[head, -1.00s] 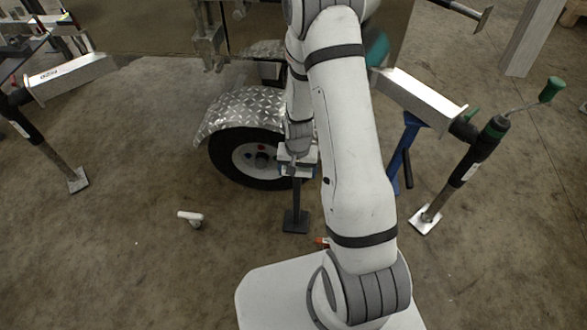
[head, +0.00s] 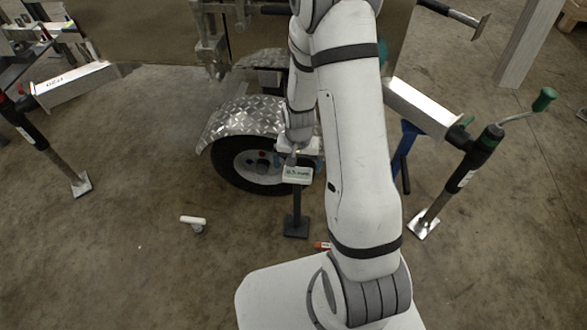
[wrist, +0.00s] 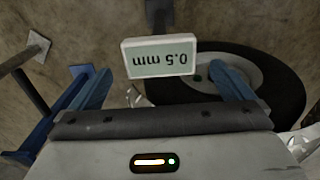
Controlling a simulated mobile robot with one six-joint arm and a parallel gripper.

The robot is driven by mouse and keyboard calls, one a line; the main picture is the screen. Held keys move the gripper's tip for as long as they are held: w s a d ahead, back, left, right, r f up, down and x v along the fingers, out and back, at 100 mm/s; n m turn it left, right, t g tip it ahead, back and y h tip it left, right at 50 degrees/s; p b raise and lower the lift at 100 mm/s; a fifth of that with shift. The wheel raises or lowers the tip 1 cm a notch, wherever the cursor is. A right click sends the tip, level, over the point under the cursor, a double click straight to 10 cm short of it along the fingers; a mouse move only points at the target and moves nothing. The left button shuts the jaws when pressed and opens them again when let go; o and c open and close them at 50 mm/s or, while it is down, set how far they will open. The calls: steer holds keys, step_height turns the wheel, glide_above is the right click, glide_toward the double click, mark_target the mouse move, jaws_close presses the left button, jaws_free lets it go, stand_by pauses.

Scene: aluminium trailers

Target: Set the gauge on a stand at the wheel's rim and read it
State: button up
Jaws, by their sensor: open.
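The gauge (head: 297,175) is a white box on a dark post with a square black foot (head: 296,227), standing upright on the floor in front of the wheel (head: 236,166). In the wrist view its display (wrist: 161,58) reads 0.5 mm, upside down. The wheel's black tyre (wrist: 283,83) and pale rim (wrist: 228,72) lie behind and to the right of the gauge there. My gripper (wrist: 170,85) is open, its blue fingers apart on either side below the gauge display, not touching it. In the head view my arm hides part of the wheel.
A diamond-plate fender (head: 240,118) covers the wheel's top. Jack legs stand on the left (head: 55,160) and right (head: 455,180). A blue stand (head: 402,158) is right of my arm. A white T-shaped item (head: 194,222) lies on the floor, left of the gauge.

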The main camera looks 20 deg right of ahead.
step_height(320, 180, up, 5)
steer(key=shift+f+p, duration=0.15)
steer(key=shift+p, duration=0.4)
steer(key=s+r+n, duration=0.2)
steer(key=s+r, duration=0.5)
steer(key=r, duration=0.4)
steer(key=s+a+r+n+t, duration=0.1)
steer(key=s+r+n, duration=0.1)
steer(key=s+r, duration=0.6)
step_height(320, 180, up, 4)
steer(key=shift+s+a+f, duration=0.15)
steer(key=shift+s, duration=0.1)
steer(key=shift+s, duration=0.15)
